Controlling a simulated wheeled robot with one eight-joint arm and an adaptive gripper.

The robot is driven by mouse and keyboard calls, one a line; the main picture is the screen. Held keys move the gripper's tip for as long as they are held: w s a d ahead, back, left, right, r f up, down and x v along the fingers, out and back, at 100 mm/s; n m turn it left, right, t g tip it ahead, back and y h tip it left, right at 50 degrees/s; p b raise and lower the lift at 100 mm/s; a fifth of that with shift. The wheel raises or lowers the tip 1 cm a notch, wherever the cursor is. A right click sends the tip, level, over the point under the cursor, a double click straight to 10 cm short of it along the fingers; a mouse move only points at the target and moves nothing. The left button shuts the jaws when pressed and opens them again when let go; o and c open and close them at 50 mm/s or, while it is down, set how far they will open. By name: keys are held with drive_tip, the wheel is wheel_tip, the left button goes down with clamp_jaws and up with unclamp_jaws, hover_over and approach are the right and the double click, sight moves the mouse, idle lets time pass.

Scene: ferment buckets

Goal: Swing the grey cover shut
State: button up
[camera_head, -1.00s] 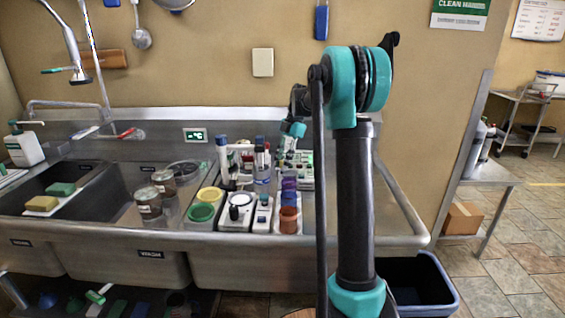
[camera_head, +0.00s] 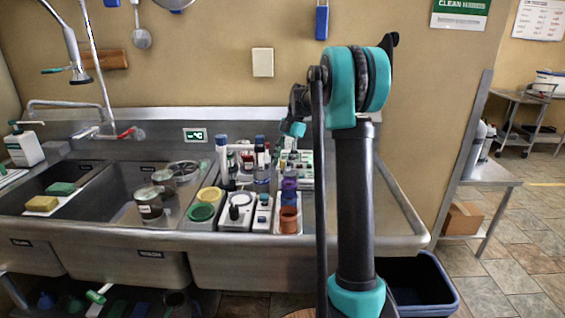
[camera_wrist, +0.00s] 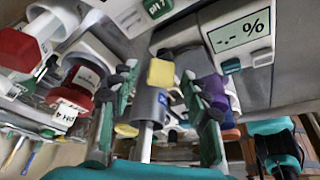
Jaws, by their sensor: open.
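My gripper (camera_wrist: 159,78) is open in the wrist view, with its two green-and-black fingers apart. A grey cylinder (camera_wrist: 150,103) with a yellow block at its top (camera_wrist: 160,73) appears between the fingers; whether either finger touches it is unclear. I cannot pick out the grey cover with certainty. A white meter with a percent display (camera_wrist: 240,36) is tilted at the upper right of the wrist view. In the head view, a white device with a pale round top (camera_head: 239,200) stands on the counter. My gripper's fingers are not clear there.
Orange (camera_head: 288,219) and purple (camera_head: 289,189) cups crowd the counter beside my arm. A green cup (camera_head: 201,212) and a yellow cup (camera_head: 210,195) stand left of the white device. Metal jars (camera_head: 149,203) are in the sink. The counter's right end (camera_head: 392,215) is clear.

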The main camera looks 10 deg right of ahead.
drive_tip(key=v, duration=1.2)
drive_tip(key=shift+s+f, duration=0.1)
drive_tip(key=shift+s, duration=0.05)
